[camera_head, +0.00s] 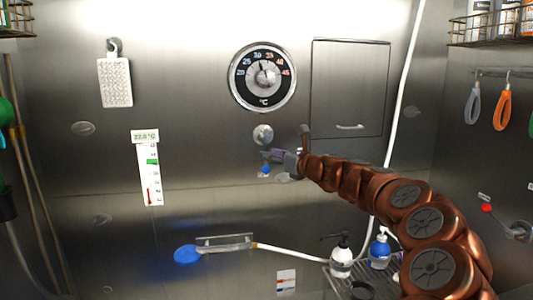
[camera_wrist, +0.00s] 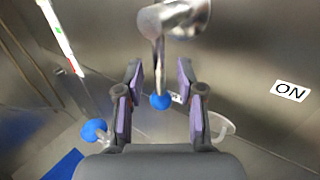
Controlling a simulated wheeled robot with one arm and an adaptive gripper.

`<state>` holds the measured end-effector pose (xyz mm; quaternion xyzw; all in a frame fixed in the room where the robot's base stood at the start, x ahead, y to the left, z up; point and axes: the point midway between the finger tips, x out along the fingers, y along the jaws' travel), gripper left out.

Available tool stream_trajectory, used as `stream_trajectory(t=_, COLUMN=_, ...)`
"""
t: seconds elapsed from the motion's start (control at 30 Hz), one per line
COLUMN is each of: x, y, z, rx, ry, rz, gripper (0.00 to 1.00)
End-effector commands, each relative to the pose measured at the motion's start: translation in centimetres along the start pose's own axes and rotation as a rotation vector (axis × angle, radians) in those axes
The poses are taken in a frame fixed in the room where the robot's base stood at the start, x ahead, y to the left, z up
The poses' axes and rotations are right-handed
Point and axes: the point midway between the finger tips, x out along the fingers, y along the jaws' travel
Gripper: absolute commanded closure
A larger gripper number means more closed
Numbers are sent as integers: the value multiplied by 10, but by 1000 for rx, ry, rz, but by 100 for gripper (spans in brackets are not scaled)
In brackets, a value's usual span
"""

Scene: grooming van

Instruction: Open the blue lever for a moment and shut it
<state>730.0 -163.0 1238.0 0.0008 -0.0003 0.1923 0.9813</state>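The blue lever is a metal handle with a blue ball tip (camera_head: 265,170), hanging below a round metal fitting (camera_head: 263,135) on the steel back wall. In the wrist view the handle hangs from the fitting, with its blue tip (camera_wrist: 160,101) between my fingers. My gripper (camera_head: 272,156) is at the lever. In the wrist view its purple-padded fingers (camera_wrist: 160,88) are open, one on each side of the handle, with a gap showing on both sides. Part of the handle is hidden by my gripper in the head view.
An ON label (camera_wrist: 290,90) is on the wall to the right of the lever. A large dial (camera_head: 263,76) is above, a thermometer strip (camera_head: 150,175) to the left. A blue-ended piece (camera_head: 187,254) with a white hose sits below. A red-tipped lever (camera_head: 487,208) is on the right wall.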

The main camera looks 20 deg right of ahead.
Motion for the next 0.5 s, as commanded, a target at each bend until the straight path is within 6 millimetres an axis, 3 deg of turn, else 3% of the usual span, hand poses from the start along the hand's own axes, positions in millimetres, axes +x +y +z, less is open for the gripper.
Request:
stream_trajectory(t=0.2, x=21, y=0, z=-1, rx=0, ry=2, rz=1, gripper=62)
stream_trajectory(t=0.5, x=28, y=1, z=-1, rx=-1, ry=1, rz=2, gripper=62)
